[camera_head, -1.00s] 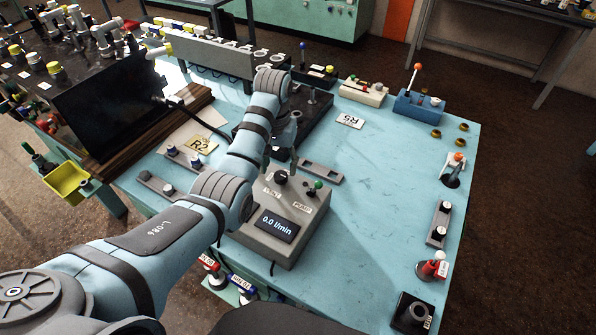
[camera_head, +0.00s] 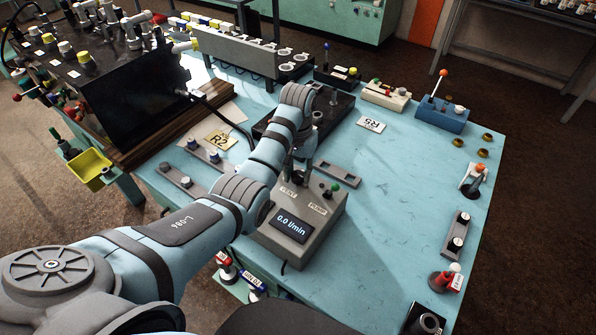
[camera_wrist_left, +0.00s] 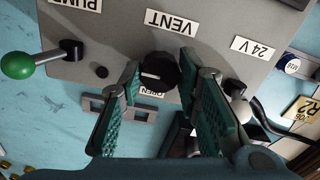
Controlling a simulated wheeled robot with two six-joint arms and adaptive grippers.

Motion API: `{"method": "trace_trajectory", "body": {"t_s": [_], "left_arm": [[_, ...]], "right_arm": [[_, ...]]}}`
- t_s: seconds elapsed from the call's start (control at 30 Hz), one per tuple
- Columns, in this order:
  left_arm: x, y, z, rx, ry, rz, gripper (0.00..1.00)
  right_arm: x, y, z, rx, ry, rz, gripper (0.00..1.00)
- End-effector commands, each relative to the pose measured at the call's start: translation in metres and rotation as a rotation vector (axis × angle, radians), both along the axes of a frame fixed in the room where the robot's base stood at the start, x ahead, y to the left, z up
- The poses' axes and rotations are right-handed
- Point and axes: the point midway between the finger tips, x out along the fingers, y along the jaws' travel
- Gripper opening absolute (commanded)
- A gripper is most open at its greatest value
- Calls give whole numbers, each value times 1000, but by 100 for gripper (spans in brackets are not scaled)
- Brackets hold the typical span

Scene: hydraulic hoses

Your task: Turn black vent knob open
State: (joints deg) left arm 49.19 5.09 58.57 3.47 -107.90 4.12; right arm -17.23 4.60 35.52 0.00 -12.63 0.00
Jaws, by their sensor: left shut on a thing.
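The black vent knob (camera_wrist_left: 160,72) sits on the grey control box (camera_head: 312,207), below the upside-down VENT label in the left wrist view. Its white mark points left in that view, and a partly covered OPEN label lies just below it. My left gripper (camera_wrist_left: 160,68) is shut on the knob, one green-padded finger on each side. In the head view my left gripper (camera_head: 297,177) reaches down to the back of the box and hides the knob. The box display reads 0.0 l/min. My right gripper is not in view.
A green-tipped lever (camera_wrist_left: 18,65) stands beside the PUMP label, and a white-tipped lever (camera_wrist_left: 241,108) is near the right finger. A grey slotted plate (camera_head: 338,173) lies behind the box.

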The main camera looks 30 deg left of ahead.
Motion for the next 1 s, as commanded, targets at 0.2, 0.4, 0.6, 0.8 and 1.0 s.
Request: {"method": "trace_trajectory", "body": {"t_s": [0.2,0.4,0.6,0.8,1.0], "left_arm": [[1,0,1,-1,-3,-41,3],[1,0,1,0,-3,-145,2],[1,0,1,0,-4,-308,2],[1,1,1,0,-4,-498,2],[1,1,2,1,-4,-688,2]], "right_arm": [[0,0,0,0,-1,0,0],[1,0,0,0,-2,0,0],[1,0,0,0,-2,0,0],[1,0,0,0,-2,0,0],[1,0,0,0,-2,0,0]]}}
